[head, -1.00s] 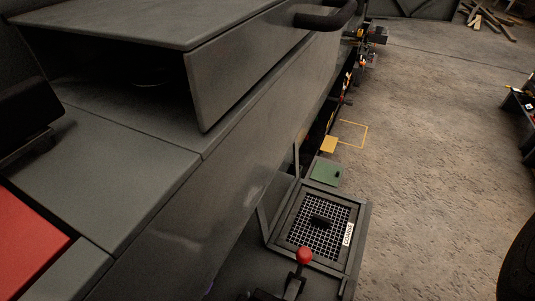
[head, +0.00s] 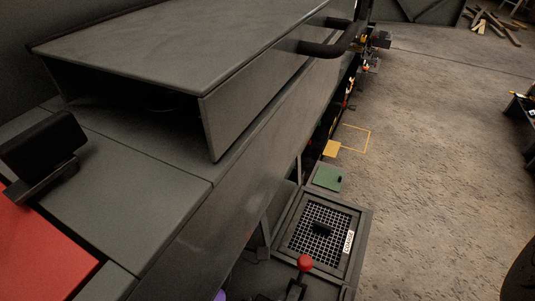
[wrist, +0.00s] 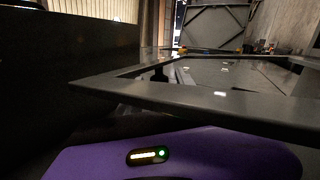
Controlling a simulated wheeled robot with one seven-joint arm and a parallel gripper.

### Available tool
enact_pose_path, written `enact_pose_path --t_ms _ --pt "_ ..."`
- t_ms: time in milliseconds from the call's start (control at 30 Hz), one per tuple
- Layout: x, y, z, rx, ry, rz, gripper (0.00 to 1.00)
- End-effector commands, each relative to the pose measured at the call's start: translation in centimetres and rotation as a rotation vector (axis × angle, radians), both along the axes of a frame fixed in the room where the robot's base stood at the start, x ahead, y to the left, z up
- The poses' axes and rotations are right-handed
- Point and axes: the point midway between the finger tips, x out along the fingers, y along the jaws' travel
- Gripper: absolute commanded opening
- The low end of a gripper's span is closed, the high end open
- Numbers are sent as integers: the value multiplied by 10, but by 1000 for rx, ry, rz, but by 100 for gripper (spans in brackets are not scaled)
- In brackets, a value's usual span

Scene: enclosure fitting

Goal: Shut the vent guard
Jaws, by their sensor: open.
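The vent guard appears to be the framed panel with pale mesh (head: 300,240) at the lower middle of the head view, with a black handle (head: 322,228) at its centre and a white label (head: 348,242) on its right side. I cannot tell how far its frame is from shut. A dark flat frame also crosses the wrist view (wrist: 200,98), close to the camera. My gripper shows as a purple housing (wrist: 220,158) with a small lit strip, below that frame. Its fingers are hidden. A purple sliver shows at the head view's bottom edge.
A red-knobbed lever (head: 304,263) stands just in front of the mesh panel. A green plate (head: 327,178) and a yellow plate (head: 331,148) lie beyond it. A large grey cabinet (head: 160,70) with a black bar handle (head: 335,45) fills the left.

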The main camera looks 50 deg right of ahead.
Motion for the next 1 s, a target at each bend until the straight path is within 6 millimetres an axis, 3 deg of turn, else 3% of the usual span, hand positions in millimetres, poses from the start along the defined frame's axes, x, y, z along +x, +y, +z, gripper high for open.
enact_pose_path --t_ms 433,667,1000 --pt "1 -9 5 0 0 1 43" --pt "1 -9 5 0 0 0 0" --pt "1 -9 5 0 0 0 0"
